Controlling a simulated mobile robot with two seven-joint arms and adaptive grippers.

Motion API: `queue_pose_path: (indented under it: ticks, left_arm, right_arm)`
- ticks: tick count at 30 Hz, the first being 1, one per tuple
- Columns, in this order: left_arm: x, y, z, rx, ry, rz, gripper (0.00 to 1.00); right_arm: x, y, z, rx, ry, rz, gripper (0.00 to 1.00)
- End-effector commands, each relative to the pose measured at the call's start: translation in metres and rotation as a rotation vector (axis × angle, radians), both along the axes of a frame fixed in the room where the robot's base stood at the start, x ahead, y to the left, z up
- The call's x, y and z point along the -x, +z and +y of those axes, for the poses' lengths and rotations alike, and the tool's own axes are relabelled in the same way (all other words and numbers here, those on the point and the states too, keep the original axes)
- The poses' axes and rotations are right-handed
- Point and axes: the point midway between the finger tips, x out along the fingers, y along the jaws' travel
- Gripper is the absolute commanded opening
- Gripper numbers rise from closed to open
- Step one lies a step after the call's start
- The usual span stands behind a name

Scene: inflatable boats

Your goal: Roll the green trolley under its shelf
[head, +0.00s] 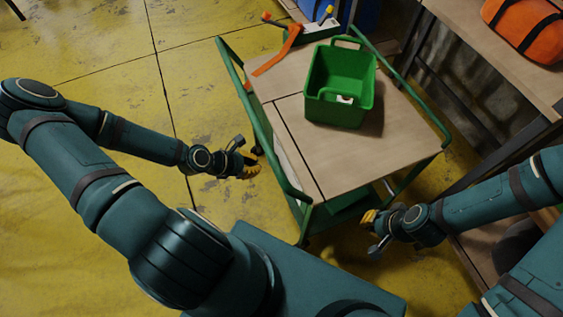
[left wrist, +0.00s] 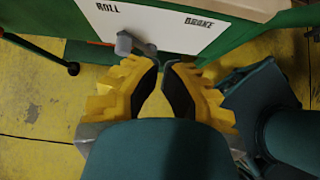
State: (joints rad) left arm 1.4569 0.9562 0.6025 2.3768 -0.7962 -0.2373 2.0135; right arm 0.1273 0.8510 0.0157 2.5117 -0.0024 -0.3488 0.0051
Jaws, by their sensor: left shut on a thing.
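The green trolley (head: 319,160) has a wooden top and stands beside a workbench-like shelf (head: 465,25) at the right. In the left wrist view its white side panel (left wrist: 205,32) reads ROLL on the left and BRAKE on the right. A grey lever (left wrist: 127,43) sticks out below the word ROLL. My left gripper (head: 252,160) is at the trolley's left side, its yellow fingers shut on the lever's end, which they partly hide in the left wrist view (left wrist: 164,68). My right gripper (head: 371,230) is near the trolley's front right corner; its finger opening is unclear.
A green bin (head: 340,108) with a small white item inside stands on the trolley top. An orange bag (head: 524,28) sits on the shelf. The yellow floor (head: 95,65) at the left is clear.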

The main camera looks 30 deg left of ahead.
Motion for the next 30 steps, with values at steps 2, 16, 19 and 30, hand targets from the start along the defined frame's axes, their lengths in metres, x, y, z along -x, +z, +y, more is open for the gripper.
queue_pose_path:
  ticks: [2, 16, 19, 30]
  left_arm:
    - [-0.007, -0.01, -0.007, -0.001, -0.005, -0.001, 0.0]
    - [-0.049, -0.046, -0.042, -0.003, -0.006, -0.003, 0.0]
    - [-0.057, -0.046, -0.049, -0.002, -0.004, -0.002, 0.0]
    - [-0.069, -0.045, -0.058, -0.001, 0.0, -0.001, 0.0]
  right_arm:
    - [-0.001, -0.006, 0.0, 0.0, -0.001, -0.003, 0.0]
    - [-0.005, -0.024, -0.001, 0.003, -0.002, -0.012, 0.0]
    - [-0.005, -0.026, -0.001, 0.003, -0.003, -0.013, 0.0]
    - [-0.006, -0.028, -0.001, 0.003, -0.004, -0.014, 0.0]
